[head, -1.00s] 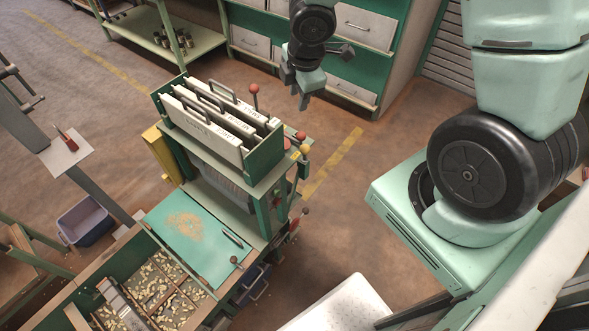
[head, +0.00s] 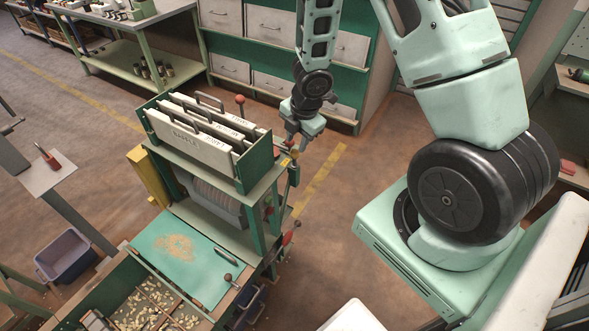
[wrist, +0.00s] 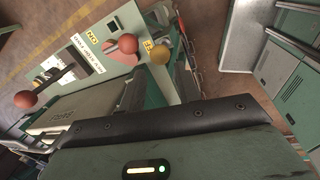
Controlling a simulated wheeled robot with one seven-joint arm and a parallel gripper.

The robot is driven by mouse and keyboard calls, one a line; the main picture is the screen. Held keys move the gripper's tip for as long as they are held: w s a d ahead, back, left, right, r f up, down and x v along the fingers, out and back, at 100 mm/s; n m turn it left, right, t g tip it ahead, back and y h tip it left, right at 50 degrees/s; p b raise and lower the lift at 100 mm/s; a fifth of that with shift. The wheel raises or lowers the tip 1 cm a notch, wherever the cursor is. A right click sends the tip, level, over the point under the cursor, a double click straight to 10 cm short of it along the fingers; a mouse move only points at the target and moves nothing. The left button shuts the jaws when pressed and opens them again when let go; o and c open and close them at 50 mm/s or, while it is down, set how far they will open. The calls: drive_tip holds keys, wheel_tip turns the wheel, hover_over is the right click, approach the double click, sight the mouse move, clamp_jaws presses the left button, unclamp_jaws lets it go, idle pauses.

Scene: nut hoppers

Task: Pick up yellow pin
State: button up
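The yellow pin (wrist: 160,54) shows in the wrist view as a round yellow ball on the end of the machine with the upright panels. A red ball knob (wrist: 128,43) is just left of it. In the head view the yellow pin (head: 294,153) is small and partly crowded by my gripper. My gripper (head: 298,138) hangs just above and beside that end of the machine, close to the pin. No contact with the pin is clear.
The machine's panel rack (head: 205,165) stands left of my gripper. Another red knob (head: 240,99) rises behind it, and a red-knobbed lever (head: 287,239) sticks out lower down. Green drawer cabinets (head: 270,55) stand behind. Open floor (head: 330,215) lies to the right.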

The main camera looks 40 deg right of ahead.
sight(295, 151)
drive_tip(key=f+b, duration=0.1)
drive_tip(key=f, duration=0.2)
drive_tip(key=w+f+b, duration=0.1)
drive_tip(key=f, duration=0.3)
drive_tip(key=shift+w+d+f, duration=0.1)
drive_tip(key=shift+w+f, duration=0.05)
drive_tip(key=shift+w, duration=0.05)
drive_tip(key=c, duration=0.6)
